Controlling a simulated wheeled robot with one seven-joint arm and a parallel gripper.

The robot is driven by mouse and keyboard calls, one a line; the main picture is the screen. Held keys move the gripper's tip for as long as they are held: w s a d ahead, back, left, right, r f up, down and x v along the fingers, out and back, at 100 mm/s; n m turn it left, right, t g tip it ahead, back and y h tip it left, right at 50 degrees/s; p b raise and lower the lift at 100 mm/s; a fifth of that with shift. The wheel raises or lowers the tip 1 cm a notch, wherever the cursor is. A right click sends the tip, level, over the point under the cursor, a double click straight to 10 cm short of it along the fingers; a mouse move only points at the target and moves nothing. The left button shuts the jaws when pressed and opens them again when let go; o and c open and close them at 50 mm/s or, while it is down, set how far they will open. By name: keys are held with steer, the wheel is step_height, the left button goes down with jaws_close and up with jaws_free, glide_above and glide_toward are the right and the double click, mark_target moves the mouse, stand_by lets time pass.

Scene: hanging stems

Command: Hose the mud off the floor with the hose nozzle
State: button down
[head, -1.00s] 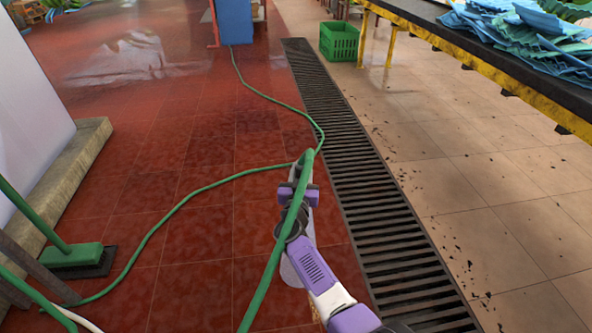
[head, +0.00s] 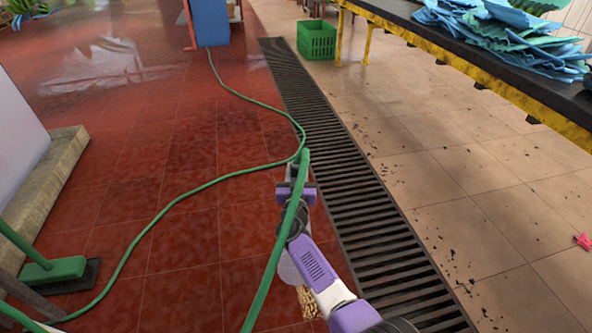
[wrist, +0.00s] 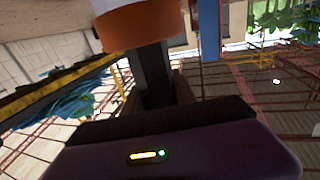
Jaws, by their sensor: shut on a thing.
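My gripper (head: 297,190) is low over the red floor beside the drain, shut on the end of a green hose (head: 170,207). The hose runs along my arm and also trails over the red tiles to the back. In the wrist view, an orange and white piece (wrist: 135,30) shows at the jaws, seemingly the nozzle; its tip is out of view. No water jet shows. Dark mud specks (head: 452,255) are scattered on the beige tiles right of the drain. The red floor (head: 190,225) has darker blotches; I cannot tell whether they are mud.
A slotted drain (head: 345,185) runs between red and beige tiles. A black-topped table with a yellow frame (head: 505,92) holds blue sheets at right. A green crate (head: 317,40) and blue post (head: 210,22) stand behind. A green broom (head: 55,270) and stone ledge (head: 45,180) are left.

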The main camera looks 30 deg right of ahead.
stand_by(0.4)
steer(key=shift+s+a+r+p, duration=0.1)
steer(key=shift+s+a+p, duration=0.2)
steer(key=shift+s+p, duration=0.55)
steer(key=shift+s+a+p, duration=0.3)
steer(key=shift+s+p, duration=0.5)
steer(key=shift+s, duration=0.1)
steer(key=shift+s+a+r+p, duration=0.1)
steer(key=shift+s+a+p, duration=0.2)
steer(key=shift+s+p, duration=0.55)
steer(key=s+a+p, duration=0.2)
steer(key=s+p, duration=0.3)
steer(key=s, duration=0.3)
steer(key=s+a+p, duration=0.3)
steer(key=s+p, duration=0.2)
steer(key=s, duration=0.4)
steer(key=shift+a+f+p, duration=0.15)
steer(key=shift+a+p, duration=0.05)
steer(key=shift+p, duration=0.1)
steer(key=shift+w, duration=0.1)
